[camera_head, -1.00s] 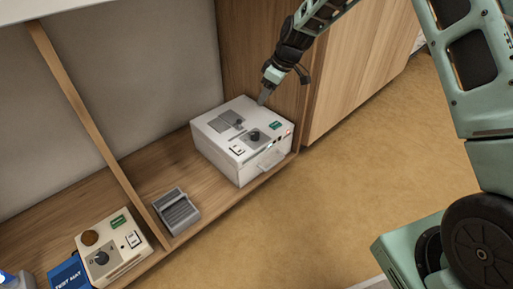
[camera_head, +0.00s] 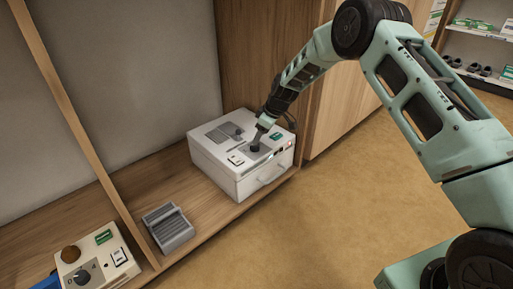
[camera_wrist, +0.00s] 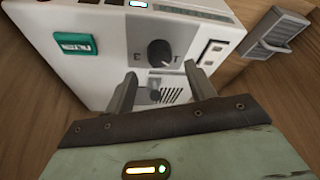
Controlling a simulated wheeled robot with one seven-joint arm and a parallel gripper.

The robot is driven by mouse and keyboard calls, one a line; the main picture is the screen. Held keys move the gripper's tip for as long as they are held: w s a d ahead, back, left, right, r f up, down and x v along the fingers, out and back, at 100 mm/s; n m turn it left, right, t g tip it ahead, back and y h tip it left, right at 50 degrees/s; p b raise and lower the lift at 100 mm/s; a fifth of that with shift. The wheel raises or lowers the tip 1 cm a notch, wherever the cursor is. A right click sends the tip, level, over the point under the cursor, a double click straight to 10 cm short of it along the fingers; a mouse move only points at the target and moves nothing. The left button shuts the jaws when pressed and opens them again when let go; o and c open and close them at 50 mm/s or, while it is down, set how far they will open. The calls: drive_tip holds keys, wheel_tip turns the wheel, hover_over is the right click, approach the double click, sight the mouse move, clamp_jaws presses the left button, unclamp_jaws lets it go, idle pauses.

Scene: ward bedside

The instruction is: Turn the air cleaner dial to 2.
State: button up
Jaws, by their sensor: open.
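A white box-shaped unit (camera_head: 236,178) with a black dial (camera_head: 254,149) on its top panel stands on the wooden shelf. I take it to be the air cleaner; no name on it is readable. My gripper (camera_head: 259,137) points down close over this dial. In the wrist view the dial (camera_wrist: 160,53) shows just ahead of my open gripper (camera_wrist: 163,74), roughly centred between the fingertips and apparently not held. Marks beside the dial are too blurred to read as numbers.
A green label (camera_wrist: 75,44) and a switch (camera_wrist: 212,50) flank the dial. A grey ribbed object (camera_head: 169,228) stands left of the unit. A beige box (camera_head: 95,262) with its own black dial (camera_head: 83,277) is beyond a wooden divider. A wooden cabinet stands behind right.

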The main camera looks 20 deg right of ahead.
drive_tip(key=shift+b+x, duration=0.8)
drive_tip(key=shift+x, duration=1.55)
drive_tip(key=c, duration=1)
